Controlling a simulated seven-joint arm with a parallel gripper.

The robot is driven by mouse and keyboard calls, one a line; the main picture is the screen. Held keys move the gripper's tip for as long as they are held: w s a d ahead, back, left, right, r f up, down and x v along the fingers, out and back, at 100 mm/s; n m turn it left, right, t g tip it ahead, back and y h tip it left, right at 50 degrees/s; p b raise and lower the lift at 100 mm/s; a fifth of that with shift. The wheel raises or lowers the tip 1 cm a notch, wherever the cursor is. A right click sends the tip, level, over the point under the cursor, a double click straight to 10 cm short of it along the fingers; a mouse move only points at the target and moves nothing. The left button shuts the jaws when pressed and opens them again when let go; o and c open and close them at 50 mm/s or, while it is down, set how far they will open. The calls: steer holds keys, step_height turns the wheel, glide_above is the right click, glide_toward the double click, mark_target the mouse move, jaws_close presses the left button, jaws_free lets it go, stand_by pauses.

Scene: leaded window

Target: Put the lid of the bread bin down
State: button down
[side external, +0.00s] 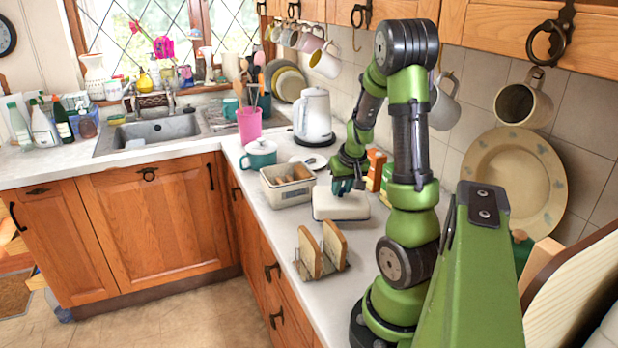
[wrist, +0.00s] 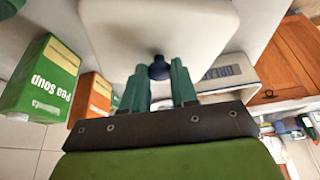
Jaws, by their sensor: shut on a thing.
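The cream bread bin lid (side external: 341,206) is held level at or just above the worktop, right of the bread bin; I cannot tell whether it touches. It fills the upper middle of the wrist view (wrist: 155,28). Its dark round knob (wrist: 158,70) sits between my gripper's teal fingers (wrist: 159,82), which are shut on it. My gripper also shows in the side view (side external: 346,184), above the lid. The cream bread bin (side external: 288,198) stands open on the worktop, with something brownish inside. Its lettered side shows in the wrist view (wrist: 228,78).
A toast rack (side external: 322,272) with two bread slices stands in front of the lid. An orange box (side external: 376,168) and a green Pea Soup box (wrist: 48,80) stand close behind it. A teal pot (side external: 260,155) and a kettle (side external: 313,118) stand beyond the bin.

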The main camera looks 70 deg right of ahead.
mark_target(342, 194)
steer(key=shift+f, duration=1.75)
steer(key=shift+f, duration=0.15)
steer(key=c, duration=0.9)
jaws_free()
